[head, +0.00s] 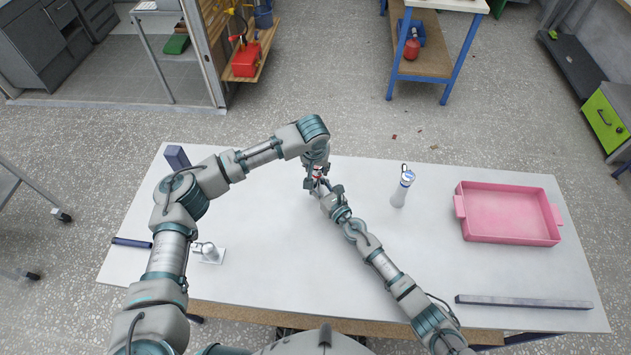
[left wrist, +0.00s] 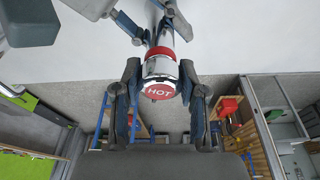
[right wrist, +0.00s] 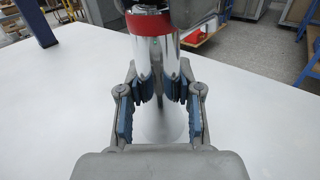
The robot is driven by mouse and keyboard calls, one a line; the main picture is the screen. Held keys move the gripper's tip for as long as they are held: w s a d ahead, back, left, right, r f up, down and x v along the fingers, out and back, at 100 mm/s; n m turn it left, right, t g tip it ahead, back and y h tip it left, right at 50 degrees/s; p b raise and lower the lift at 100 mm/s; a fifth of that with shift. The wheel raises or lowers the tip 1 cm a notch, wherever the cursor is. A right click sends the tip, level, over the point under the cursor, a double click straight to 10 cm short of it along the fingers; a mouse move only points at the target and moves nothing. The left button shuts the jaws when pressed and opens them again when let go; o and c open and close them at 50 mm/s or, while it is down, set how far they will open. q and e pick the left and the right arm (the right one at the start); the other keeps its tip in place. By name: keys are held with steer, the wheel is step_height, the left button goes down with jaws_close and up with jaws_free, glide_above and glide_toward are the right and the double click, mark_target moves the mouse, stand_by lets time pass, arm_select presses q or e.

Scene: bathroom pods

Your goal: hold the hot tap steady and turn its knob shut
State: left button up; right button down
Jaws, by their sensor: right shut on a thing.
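The hot tap (head: 318,172) stands near the middle of the white table, mostly hidden by my grippers in the head view. In the left wrist view its chrome knob has a red cap marked HOT (left wrist: 159,91). My left gripper (left wrist: 164,98) is open, with one finger on each side of the knob and narrow gaps showing. In the right wrist view the tap's chrome column (right wrist: 157,60) rises from a round base, with a red ring above. My right gripper (right wrist: 160,90) is shut on this column, its blue pads touching both sides.
A white tap-like piece with a blue band (head: 402,187) stands to the right. A pink tray (head: 508,212) lies farther right, with a dark bar (head: 522,302) in front. A small chrome fitting (head: 208,252) and a dark block (head: 177,157) are at left.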

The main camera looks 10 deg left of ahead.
arm_select(q)
steer(key=m+h, duration=0.1)
steer(key=m, duration=0.4)
steer(key=shift+a+f, duration=0.1)
steer(key=shift+c, duration=0.3)
steer(key=m, duration=0.3)
steer(key=m+g+h, duration=0.1)
steer(key=m, duration=0.2)
steer(key=shift+g, duration=0.3)
steer(key=o, duration=0.9)
steer(key=shift+w+d+v, duration=0.1)
steer(key=shift+d+v, duration=0.05)
steer(key=shift+v, duration=0.7)
steer(key=shift+w+d+v, duration=0.1)
steer(key=shift+d+v, duration=0.1)
steer(key=shift+v, duration=0.65)
steer(key=shift+w+d+v, duration=0.1)
steer(key=shift+d+v, duration=0.05)
steer(key=shift+v, duration=0.7)
steer(key=shift+d, duration=0.1)
